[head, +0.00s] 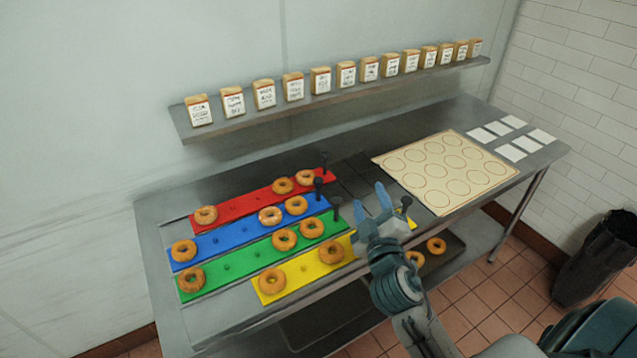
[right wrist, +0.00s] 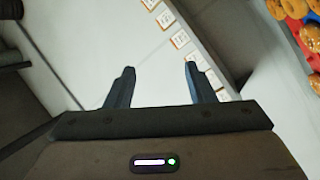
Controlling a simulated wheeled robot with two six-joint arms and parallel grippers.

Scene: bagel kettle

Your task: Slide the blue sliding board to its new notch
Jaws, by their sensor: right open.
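The blue sliding board (head: 227,235) lies on the steel table between the red board (head: 250,198) and the green board (head: 250,257). Several bagels sit on it: one at its left end and two towards its right end. A dark upright knob (head: 318,186) stands at its right end. My right gripper (head: 371,197) is open and empty, above the table to the right of the boards and apart from the blue board's knob. In the right wrist view its two fingers (right wrist: 157,85) are spread with nothing between them. My left gripper is not in view.
The yellow board (head: 305,272) lies nearest the front, partly behind my right arm. A cream sheet with printed circles (head: 445,170) and several white cards (head: 513,152) lie on the right. A wall shelf (head: 335,96) holds several labelled bags. Bagels lie on a lower tray (head: 452,258).

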